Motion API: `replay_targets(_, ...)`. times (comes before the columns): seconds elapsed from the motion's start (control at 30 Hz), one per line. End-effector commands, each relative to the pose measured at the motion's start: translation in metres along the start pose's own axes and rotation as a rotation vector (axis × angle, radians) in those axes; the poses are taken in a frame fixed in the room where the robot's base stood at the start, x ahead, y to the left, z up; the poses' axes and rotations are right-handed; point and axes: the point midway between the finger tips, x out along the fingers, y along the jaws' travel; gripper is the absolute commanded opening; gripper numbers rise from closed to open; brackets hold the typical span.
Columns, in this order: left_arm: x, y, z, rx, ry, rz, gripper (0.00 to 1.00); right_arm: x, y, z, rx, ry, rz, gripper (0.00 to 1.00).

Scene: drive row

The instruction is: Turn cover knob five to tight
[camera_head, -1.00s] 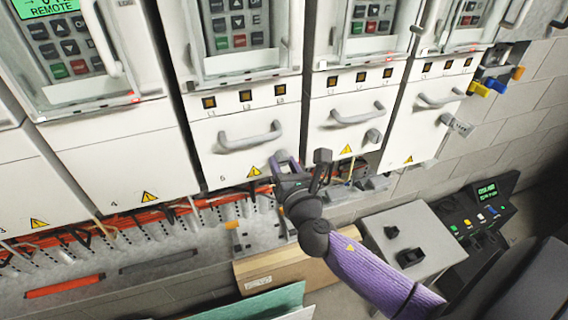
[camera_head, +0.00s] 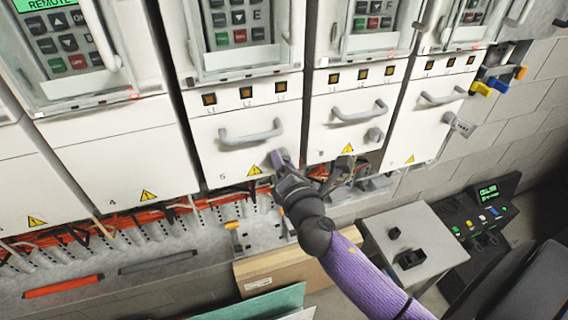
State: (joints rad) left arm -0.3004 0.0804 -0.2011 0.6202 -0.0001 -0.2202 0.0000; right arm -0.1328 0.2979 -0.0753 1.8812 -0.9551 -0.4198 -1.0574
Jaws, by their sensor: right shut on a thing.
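Cover five (camera_head: 240,150) is a white panel with a grey bar handle (camera_head: 250,134), the number 5 and a yellow warning triangle. My right gripper (camera_head: 280,160) is at its lower right corner, shut on cover knob five. The fingers hide almost all of the knob, so I cannot see which way it points. The cover sits flat in its cabinet front. My left gripper is not in view.
Cover six (camera_head: 345,122) to the right has its own grey knob (camera_head: 375,135). Orange cables (camera_head: 150,215) run below the covers. A cardboard box (camera_head: 285,268), a grey box (camera_head: 415,240) and a black control panel (camera_head: 485,222) stand below.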

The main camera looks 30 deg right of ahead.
Motion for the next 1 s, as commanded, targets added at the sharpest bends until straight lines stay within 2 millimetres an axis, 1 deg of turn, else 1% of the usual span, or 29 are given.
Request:
replay_targets(0.3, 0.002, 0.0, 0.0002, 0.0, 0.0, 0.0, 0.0, 0.0001, 0.0014, 0.0006, 0.298, -0.002, 0.0, 0.0)
replay_targets(0.6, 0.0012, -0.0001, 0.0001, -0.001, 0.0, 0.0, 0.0, 0.0002, 0.0024, 0.0015, 0.558, -0.003, 0.001, 0.0)
replay_targets(0.8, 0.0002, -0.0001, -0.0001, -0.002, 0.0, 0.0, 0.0, 0.0002, 0.003, 0.0017, 0.691, -0.002, 0.001, 0.0)
replay_targets(1.0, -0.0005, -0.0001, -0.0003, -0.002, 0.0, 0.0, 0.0, 0.0003, 0.003, 0.0019, 0.777, -0.002, 0.001, 0.0)
